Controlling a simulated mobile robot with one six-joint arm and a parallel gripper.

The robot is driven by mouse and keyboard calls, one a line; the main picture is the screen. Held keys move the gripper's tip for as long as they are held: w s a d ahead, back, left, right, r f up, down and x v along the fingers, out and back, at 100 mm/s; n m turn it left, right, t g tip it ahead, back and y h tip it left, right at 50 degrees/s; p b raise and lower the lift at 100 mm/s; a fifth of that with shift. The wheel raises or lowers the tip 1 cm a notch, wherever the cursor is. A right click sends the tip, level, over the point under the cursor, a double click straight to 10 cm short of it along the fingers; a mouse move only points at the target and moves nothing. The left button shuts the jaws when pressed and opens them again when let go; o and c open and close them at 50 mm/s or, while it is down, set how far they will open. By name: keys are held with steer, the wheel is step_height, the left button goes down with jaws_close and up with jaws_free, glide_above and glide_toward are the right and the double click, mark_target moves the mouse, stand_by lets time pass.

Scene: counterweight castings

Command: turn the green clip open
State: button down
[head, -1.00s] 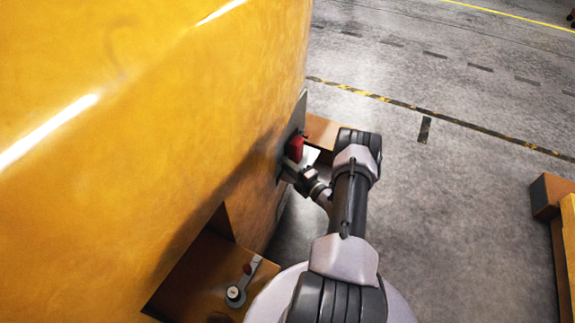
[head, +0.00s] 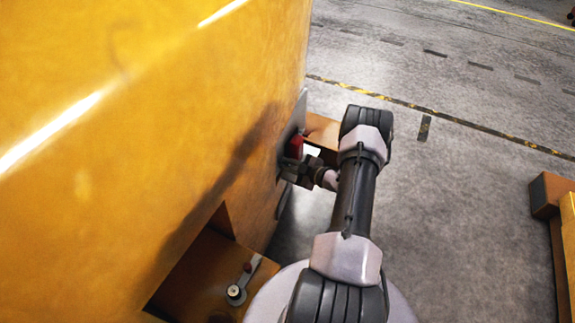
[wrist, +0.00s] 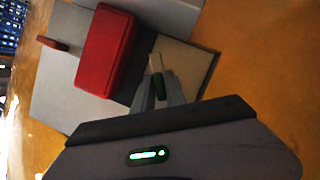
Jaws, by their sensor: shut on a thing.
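The green clip (wrist: 159,86) is a small dark green piece with a pale tip, mounted on a grey plate in the wrist view. My gripper (wrist: 158,92) is shut on it, one finger on each side. The fingers hide part of the clip. In the head view my gripper (head: 284,172) is up against the plate on the side of the yellow casting. The clip cannot be made out there.
A red box (wrist: 106,50) sits on the grey plate beside my fingers, with a small reddish-brown knob (wrist: 52,43) beyond it. The large yellow casting (head: 150,110) fills the left. Open concrete floor (head: 460,200) lies to the right.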

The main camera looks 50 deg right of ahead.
steer(key=shift+m+g+y+b, duration=0.45)
steer(key=shift+m+y, duration=0.35)
steer(key=shift+m, duration=0.4)
steer(key=shift+m+g+y+b, duration=0.25)
steer(key=shift+m+y+b, duration=0.3)
steer(key=shift+m, duration=0.55)
steer(key=shift+y, duration=0.25)
steer(key=c, duration=1.5)
jaws_free()
steer(key=p+v, duration=0.6)
steer(key=v, duration=1.1)
steer(key=shift+s, duration=0.3)
